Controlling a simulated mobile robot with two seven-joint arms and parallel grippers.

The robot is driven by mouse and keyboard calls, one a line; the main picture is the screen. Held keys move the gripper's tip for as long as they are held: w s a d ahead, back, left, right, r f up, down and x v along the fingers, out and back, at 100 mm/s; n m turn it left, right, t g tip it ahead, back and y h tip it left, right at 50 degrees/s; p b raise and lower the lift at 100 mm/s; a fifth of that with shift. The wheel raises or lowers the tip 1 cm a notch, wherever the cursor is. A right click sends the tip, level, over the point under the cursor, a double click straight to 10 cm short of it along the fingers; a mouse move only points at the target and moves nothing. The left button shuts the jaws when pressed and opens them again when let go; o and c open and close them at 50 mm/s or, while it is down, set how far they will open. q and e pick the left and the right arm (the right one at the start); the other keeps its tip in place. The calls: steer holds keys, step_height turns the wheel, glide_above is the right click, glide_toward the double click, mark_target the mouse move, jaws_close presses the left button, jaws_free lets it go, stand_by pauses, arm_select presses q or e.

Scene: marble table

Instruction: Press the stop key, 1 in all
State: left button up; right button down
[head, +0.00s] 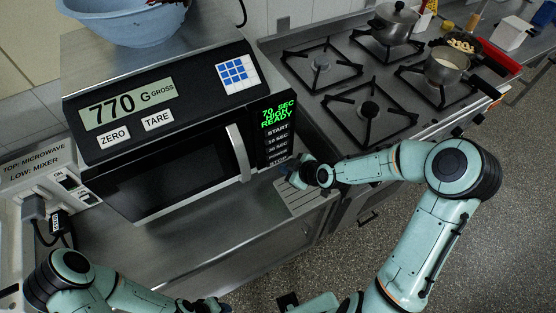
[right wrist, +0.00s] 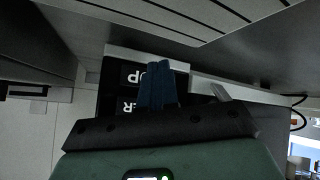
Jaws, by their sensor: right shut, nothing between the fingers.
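The microwave (head: 180,165) stands on the steel counter, its key panel at the right end of its front. The stop key (head: 278,158) is the lowest key there, below the start key (head: 277,130). My right gripper (head: 289,173) is just below and right of the stop key. In the right wrist view, its blue fingers (right wrist: 157,88) are shut and empty. They lie over part of the stop key's label (right wrist: 133,76); I cannot tell whether they touch it. My left gripper (head: 212,305) is at the bottom edge, its fingers unclear.
The panel's green display (head: 277,114) reads 70 SEC HIGH READY. A scale display (head: 128,104) above the door reads 770 G gross, and a blue bowl (head: 125,22) sits on top. The door handle (head: 238,152) juts out left of the keys. A stove (head: 370,80) with pots stands right.

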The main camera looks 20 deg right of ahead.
arm_select(q)
steer(key=shift+f, duration=0.1)
arm_select(e)
steer(key=shift+w, duration=0.1)
arm_select(q)
steer(key=shift+s+f, duration=0.15)
steer(key=shift+s, duration=0.05)
arm_select(e)
steer(key=shift+w, duration=0.3)
arm_select(q)
steer(key=shift+s+f+b, duration=0.1)
steer(key=shift+f+b, duration=0.15)
steer(key=shift+b, duration=0.1)
arm_select(e)
steer(key=shift+w, duration=0.4)
arm_select(q)
steer(key=shift+w+r, duration=0.2)
steer(key=shift+r, duration=0.05)
arm_select(e)
steer(key=shift+s, duration=0.75)
steer(key=shift+s, duration=0.1)
steer(key=shift+s+d+r+p, duration=0.15)
steer(key=shift+s+p, duration=0.5)
steer(key=shift+s, duration=1.75)
arm_select(q)
steer(key=shift+w+r, duration=0.65)
steer(key=shift+r, duration=0.3)
